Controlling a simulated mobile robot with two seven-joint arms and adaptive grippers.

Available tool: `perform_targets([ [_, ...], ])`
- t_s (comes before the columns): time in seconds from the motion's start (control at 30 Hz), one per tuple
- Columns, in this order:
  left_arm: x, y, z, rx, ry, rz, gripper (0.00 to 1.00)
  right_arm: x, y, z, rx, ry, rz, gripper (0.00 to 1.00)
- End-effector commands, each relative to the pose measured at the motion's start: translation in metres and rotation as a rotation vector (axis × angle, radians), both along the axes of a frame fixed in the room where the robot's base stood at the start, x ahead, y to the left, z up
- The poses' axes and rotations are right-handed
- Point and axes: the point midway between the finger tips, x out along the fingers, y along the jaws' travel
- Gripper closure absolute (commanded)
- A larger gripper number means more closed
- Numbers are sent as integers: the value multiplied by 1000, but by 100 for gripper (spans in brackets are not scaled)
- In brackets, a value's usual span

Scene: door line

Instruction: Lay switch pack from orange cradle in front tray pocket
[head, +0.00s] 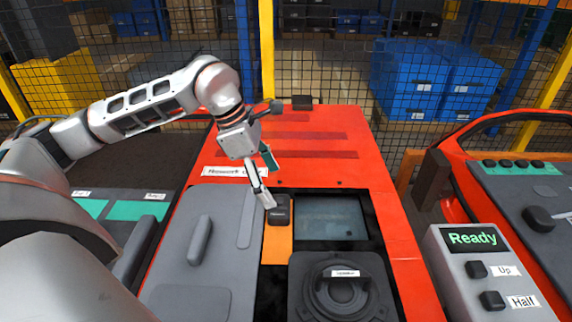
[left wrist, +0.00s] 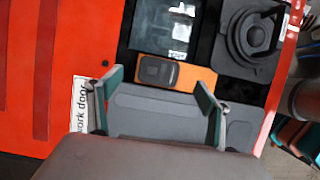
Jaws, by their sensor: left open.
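The switch pack (head: 279,212) is a small dark block sitting at the top of the orange cradle (head: 278,242) in the red door panel. It also shows in the left wrist view (left wrist: 160,72), with the orange cradle (left wrist: 190,78) around it. My left gripper (head: 267,176) is open and empty above and slightly left of the pack; its teal-backed fingers (left wrist: 158,80) stand apart in the wrist view, with the pack seen beyond them. Two teal patches with white labels lie on the grey surface (head: 120,226) at left; I cannot tell which is the front tray pocket. My right gripper is out of view.
A grey work door with a raised handle (head: 200,240) lies left of the cradle. A dark glass pane (head: 330,217) and a round dark unit (head: 343,288) lie to its right. A control box (head: 485,270) reads "Ready". A mesh fence closes the back.

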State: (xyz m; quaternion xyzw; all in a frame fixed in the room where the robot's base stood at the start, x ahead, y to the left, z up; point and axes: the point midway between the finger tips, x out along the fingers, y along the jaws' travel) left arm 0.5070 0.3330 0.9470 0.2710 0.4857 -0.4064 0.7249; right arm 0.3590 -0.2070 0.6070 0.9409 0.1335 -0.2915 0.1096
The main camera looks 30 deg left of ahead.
Motion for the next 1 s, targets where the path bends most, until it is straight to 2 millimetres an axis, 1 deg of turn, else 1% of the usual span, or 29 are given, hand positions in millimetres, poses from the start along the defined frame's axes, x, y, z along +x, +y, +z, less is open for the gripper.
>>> perform_targets([
  [0.17,2,-4,-12,-1,3,-1,22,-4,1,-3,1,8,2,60],
  [0.33,7,-12,-35,-1,4,-2,22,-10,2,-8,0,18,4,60],
  [0.5,11,-20,-57,-2,3,0,22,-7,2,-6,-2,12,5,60],
  [0.6,13,-23,-65,-1,2,-1,22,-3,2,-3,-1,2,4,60],
  [0.77,15,-25,-72,0,0,-1,22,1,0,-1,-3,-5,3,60],
  [1.0,15,-26,-72,0,0,0,22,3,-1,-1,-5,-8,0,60],
])
